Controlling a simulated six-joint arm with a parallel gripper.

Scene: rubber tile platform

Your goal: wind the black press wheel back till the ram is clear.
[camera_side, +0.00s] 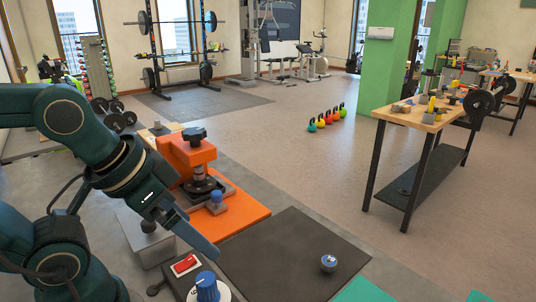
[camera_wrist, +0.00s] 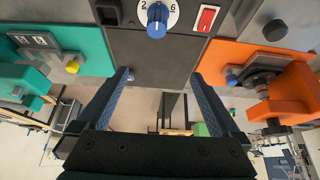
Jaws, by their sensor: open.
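The black press wheel (camera_side: 194,135) sits on top of the orange press (camera_side: 187,152), at the left of the side view. Below the press head is a dark round ram part (camera_side: 203,186) over a dark base; I cannot tell whether it is clear or touching. In the wrist view the orange press (camera_wrist: 292,98) is at the right, with the wheel (camera_wrist: 275,128) at its lower end. My gripper (camera_side: 208,243) is in front of the press, over the dark panel and apart from the wheel. In the wrist view my gripper (camera_wrist: 165,90) is open with nothing between its fingers.
A blue dial knob (camera_side: 207,287) and a red switch (camera_side: 185,264) are near the front. A blue-topped part (camera_side: 216,200) is beside the press on the orange panel (camera_side: 243,211). A small round piece (camera_side: 328,263) is on the dark panel (camera_side: 290,245). A teal panel (camera_wrist: 75,45) is left.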

